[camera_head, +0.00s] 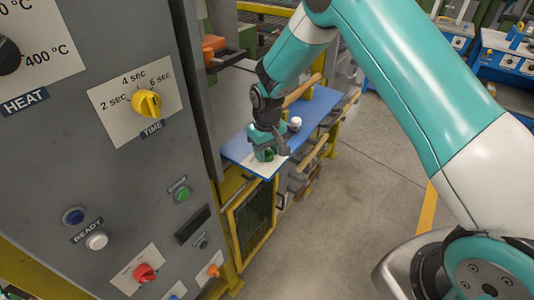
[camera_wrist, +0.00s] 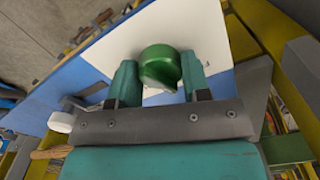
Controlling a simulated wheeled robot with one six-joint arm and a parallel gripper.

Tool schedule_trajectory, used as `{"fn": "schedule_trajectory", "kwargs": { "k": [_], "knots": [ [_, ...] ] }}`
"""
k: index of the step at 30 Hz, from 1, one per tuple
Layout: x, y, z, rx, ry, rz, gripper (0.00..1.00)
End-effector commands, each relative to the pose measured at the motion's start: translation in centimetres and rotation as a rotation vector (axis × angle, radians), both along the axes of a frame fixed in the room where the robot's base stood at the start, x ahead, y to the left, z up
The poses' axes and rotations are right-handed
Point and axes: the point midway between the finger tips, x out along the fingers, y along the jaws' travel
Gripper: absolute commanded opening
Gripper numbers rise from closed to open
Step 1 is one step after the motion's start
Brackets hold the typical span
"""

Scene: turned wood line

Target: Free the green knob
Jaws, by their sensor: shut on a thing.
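The green knob (camera_wrist: 160,66) is short and round and sits between my two teal fingers in the wrist view, over a white sheet. My gripper (camera_wrist: 158,72) is shut on it, with one finger against each side. In the head view my gripper (camera_head: 264,153) points down at the near end of a blue board (camera_head: 315,108), and the green knob (camera_head: 269,155) shows only as a small dark green patch there. The white sheet (camera_wrist: 205,35) lies on the blue board. The knob's underside is hidden, so I cannot tell what it rests on or is fixed to.
A white round knob (camera_head: 295,124) stands on the board close to my gripper. A wooden rod (camera_head: 302,90) lies behind it. The grey control panel (camera_head: 60,170), with a yellow dial (camera_head: 147,103) and buttons, stands to the left. Clear floor (camera_head: 350,200) lies to the right.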

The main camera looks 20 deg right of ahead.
Motion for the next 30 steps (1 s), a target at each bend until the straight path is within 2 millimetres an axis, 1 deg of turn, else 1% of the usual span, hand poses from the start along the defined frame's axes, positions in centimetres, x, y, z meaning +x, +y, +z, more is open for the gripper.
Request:
{"fn": "schedule_trajectory", "kwargs": {
  "k": [6,15,22,30],
  "knots": [
    [0.04,0.03,-0.03,0.002,-0.002,0.190,0.20],
    [0.07,0.03,0.05,0.001,-0.003,0.385,0.20],
    [0.08,0.03,0.08,0.001,-0.003,0.462,0.20],
    [0.09,0.02,0.11,0.001,-0.003,0.488,0.20]
  ]
}}
